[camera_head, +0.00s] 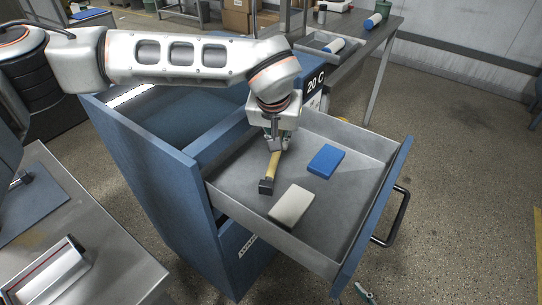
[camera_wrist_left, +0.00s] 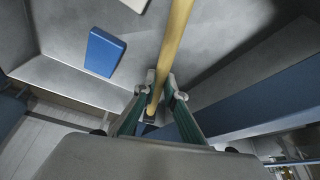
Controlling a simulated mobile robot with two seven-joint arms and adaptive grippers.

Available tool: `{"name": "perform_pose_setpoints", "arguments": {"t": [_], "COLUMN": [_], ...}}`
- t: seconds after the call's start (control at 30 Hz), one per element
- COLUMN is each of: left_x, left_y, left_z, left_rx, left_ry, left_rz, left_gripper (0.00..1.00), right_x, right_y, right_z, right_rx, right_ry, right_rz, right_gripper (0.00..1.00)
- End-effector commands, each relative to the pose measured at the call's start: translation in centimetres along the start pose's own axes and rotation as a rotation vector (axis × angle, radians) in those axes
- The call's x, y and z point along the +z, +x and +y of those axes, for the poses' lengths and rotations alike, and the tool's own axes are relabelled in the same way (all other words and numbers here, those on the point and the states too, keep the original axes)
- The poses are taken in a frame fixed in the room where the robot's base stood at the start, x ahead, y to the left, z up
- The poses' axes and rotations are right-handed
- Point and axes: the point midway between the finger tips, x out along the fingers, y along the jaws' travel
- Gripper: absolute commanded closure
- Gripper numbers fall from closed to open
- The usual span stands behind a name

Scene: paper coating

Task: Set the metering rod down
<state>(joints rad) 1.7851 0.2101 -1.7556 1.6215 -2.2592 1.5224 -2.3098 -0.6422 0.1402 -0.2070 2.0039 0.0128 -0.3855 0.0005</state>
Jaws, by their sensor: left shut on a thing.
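My left gripper (camera_head: 278,146) reaches down into the open drawer and is shut on a yellow rod (camera_head: 273,166) with a dark block at one end. In the left wrist view the yellow rod (camera_wrist_left: 175,45) runs between the two fingers (camera_wrist_left: 160,95). The dark end lies low, near the drawer floor; I cannot tell whether it touches. No other rod-like thing shows in the drawer, and I cannot tell for sure that this is the metering rod. A small teal and grey tip, apparently of my right gripper (camera_head: 365,293), shows at the bottom edge; the rest is out of frame.
The grey drawer (camera_head: 342,124) of a blue cabinet (camera_head: 165,185) is pulled out. A blue block (camera_head: 325,161) and a whitish block (camera_head: 291,205) lie in it, with bare floor between.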

Motion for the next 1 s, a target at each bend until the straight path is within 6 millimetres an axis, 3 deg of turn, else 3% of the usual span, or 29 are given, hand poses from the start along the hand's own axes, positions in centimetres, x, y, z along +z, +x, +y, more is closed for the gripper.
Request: {"name": "perform_pose_setpoints", "arguments": {"t": [0.13,0.23,0.53,0.7,1.0], "left_x": [-0.8,0.1,0.8,1.8,1.8], "left_y": [0.7,2.5,4.5,6.6,6.8], "left_z": [-2.6,-2.3,-2.2,-2.2,-2.2], "left_rx": [0.0,0.002,0.001,0.002,0.001], "left_ry": [-0.002,0.001,0.0,0.0,0.0], "left_rz": [-0.002,-0.005,-0.002,-0.003,0.0], "left_gripper": [1.0,1.0,1.0,1.0,1.0], "right_x": [-0.2,-0.1,-0.3,-0.1,-0.1], "right_y": [0.1,0.3,0.6,0.6,0.5], "right_z": [0.1,0.2,0.7,0.6,0.6], "right_rx": [0.002,0.004,0.011,0.011,0.01], "right_ry": [0.001,0.001,-0.004,-0.005,-0.006], "right_rz": [0.004,0.004,0.009,0.007,0.006], "right_gripper": [0.6,0.6,0.6,0.6,0.6]}}
